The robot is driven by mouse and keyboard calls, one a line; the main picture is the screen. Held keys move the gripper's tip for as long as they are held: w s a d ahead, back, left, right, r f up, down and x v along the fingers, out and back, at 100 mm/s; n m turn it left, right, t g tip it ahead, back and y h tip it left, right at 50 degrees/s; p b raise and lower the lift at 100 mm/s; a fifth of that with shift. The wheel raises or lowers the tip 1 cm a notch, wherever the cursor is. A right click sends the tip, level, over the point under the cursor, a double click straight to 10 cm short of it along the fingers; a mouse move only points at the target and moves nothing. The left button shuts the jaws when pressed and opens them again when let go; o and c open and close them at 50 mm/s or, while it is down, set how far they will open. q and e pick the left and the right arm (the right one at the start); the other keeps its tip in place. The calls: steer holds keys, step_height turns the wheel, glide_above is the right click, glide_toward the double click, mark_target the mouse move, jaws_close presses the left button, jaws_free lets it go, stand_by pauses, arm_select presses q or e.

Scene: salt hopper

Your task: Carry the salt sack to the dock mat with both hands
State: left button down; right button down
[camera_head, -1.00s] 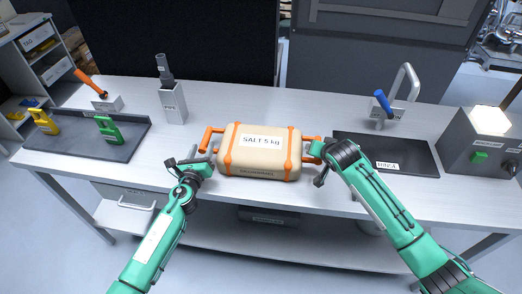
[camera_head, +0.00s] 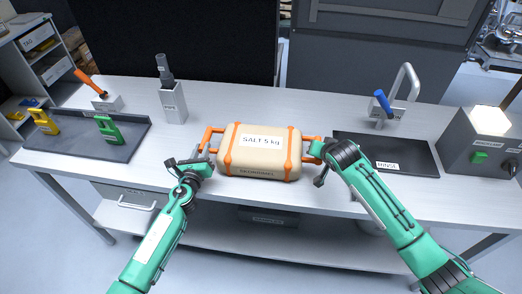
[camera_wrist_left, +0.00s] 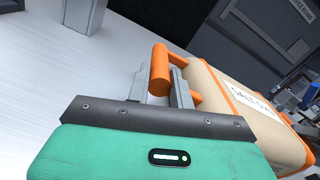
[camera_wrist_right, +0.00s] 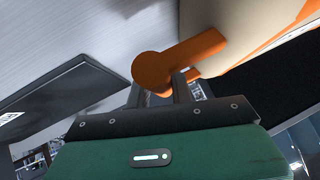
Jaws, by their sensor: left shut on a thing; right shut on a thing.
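The salt sack (camera_head: 256,158) is beige with orange bands, orange side handles and a "SALT 5 kg" label. It lies level at the middle of the bench's front part; I cannot tell whether it touches the bench. My left gripper (camera_head: 206,153) is shut on its left handle (camera_head: 208,137), and the orange bar shows between the fingers in the left wrist view (camera_wrist_left: 160,70). My right gripper (camera_head: 317,153) is shut on its right handle, mostly hidden in the head view but clear in the right wrist view (camera_wrist_right: 175,62). I cannot make out a mat marked as the dock.
A dark mat labelled "RINSE" (camera_head: 408,150) lies right of the sack, with a blue-handled tap (camera_head: 384,105) behind it. A grey box with a green button (camera_head: 480,157) stands far right. A dark tray (camera_head: 75,148) with yellow and green items and a grey holder (camera_head: 173,105) stand left.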

stand_by(0.9)
